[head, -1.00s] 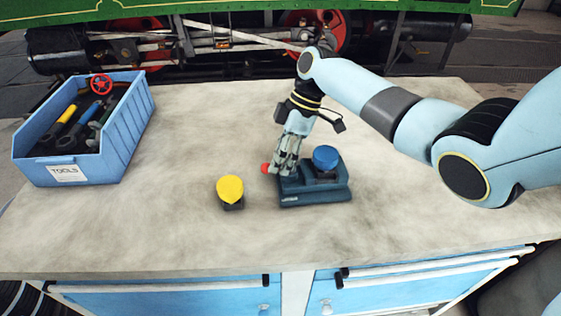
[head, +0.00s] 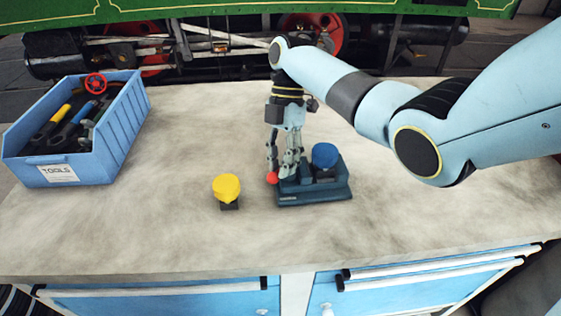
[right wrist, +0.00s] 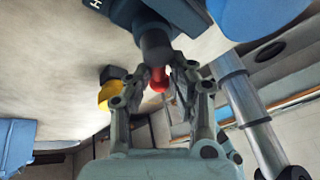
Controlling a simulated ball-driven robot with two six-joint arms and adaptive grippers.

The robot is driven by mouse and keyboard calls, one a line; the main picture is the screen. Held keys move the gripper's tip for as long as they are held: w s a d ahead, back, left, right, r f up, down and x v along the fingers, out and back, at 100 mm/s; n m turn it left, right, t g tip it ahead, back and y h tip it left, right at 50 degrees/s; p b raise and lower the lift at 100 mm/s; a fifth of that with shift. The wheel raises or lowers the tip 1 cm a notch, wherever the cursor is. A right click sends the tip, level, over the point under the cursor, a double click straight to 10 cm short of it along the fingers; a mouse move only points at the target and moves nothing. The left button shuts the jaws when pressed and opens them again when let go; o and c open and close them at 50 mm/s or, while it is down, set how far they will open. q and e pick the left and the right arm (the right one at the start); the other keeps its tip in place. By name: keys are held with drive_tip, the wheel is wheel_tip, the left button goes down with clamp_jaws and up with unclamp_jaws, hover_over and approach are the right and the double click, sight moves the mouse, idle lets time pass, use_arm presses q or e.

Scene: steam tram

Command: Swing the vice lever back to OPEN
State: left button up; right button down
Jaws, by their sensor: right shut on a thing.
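The dark blue vice (head: 315,194) sits on the bench top, right of the middle in the head view. Its lever ends in a red knob (head: 272,178) at the vice's left side. My right gripper (head: 283,173) reaches down from above at that side, fingers around the lever by the knob. In the right wrist view the red knob (right wrist: 157,78) shows between the fingertips, below a dark round part (right wrist: 155,42) of the vice. The fingers are shut on the lever; the exact contact is partly hidden. No OPEN mark is readable. My left gripper is out of view.
A blue cylinder (head: 325,155) stands at the vice's right part. A yellow-topped piece (head: 227,187) stands close left of the vice. A blue tool box (head: 120,135) is at the left. The bench top (head: 190,240) is clear in front. A green tram stands behind.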

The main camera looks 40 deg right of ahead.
drive_tip(key=shift+w+r, duration=0.1)
idle(0.3)
drive_tip(key=c, duration=1.3)
unclamp_jaws()
drive_tip(key=shift+o, duration=0.2)
